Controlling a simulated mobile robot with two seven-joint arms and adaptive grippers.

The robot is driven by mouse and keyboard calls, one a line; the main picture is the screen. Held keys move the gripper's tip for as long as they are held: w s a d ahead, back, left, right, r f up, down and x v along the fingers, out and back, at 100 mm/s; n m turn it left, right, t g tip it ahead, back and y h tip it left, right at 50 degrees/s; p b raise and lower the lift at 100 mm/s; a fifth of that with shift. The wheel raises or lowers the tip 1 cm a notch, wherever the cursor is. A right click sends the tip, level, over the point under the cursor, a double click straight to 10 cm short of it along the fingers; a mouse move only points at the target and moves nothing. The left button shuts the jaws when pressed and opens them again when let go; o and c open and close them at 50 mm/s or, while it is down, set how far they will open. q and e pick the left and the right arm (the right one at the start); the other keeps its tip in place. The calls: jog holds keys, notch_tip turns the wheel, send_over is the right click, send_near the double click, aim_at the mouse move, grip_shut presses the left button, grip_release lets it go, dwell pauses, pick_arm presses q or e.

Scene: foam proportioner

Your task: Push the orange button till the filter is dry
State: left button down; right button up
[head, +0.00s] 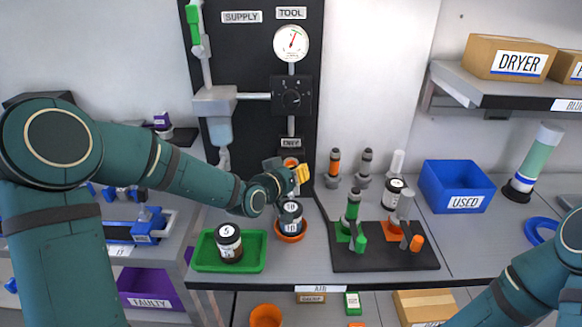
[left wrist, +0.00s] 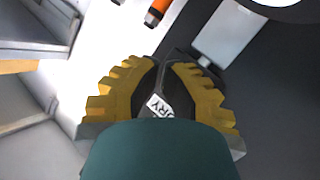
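My right gripper is out of view.
A green tray (head: 199,258) holds a jar marked 5 (head: 229,240). A black stand (head: 345,262) with green and orange holders is to the right. A blue USED bin (head: 457,185) stands behind.

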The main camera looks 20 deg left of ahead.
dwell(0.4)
pick_arm(q)
jog(key=shift+s+d+b, duration=0.2)
jog(key=shift+s+b, duration=0.2)
jog(key=shift+s, duration=0.4)
jog(key=shift+s+d+b, duration=0.2)
jog(key=shift+s, duration=0.4)
jog(key=shift+s+d+b, duration=0.15)
jog(key=shift+s+b, duration=0.05)
jog(key=shift+s, duration=0.4)
jog(key=shift+s+d, duration=0.2)
jog(key=shift+s, duration=0.4)
jog(key=shift+s+d, duration=0.15)
jog(key=shift+s, duration=0.45)
